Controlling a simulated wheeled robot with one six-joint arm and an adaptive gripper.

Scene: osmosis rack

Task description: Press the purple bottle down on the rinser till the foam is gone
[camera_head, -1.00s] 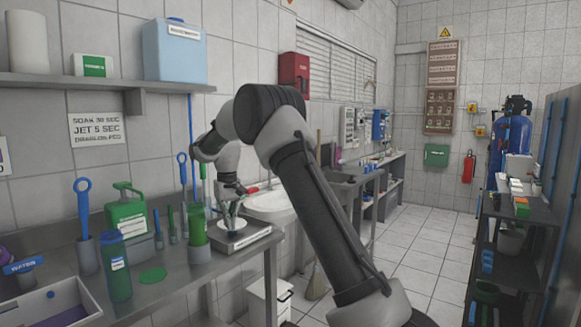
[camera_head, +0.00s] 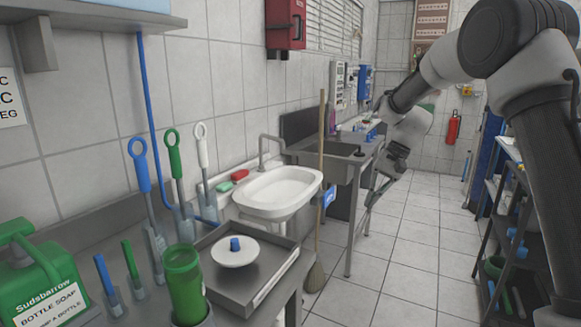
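A white round dish with a blue nozzle in its middle (camera_head: 235,252), which looks like the rinser, sits in a shallow grey tray (camera_head: 275,283) on the near counter. No bottle stands on it, and I see no foam. A small purple shape (camera_head: 332,121) shows far back by the dark sink; it is too small to tell whether it is the purple bottle. My gripper (camera_head: 378,188) hangs in the air right of the white basin, well away from the dish. I see nothing clearly held in it, and its finger gap is too small to judge.
Several brushes (camera_head: 143,175) and a green soap jug (camera_head: 38,285) line the wall. A white basin (camera_head: 280,190) and a broom (camera_head: 320,170) are beyond. The aisle floor (camera_head: 400,270) is clear.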

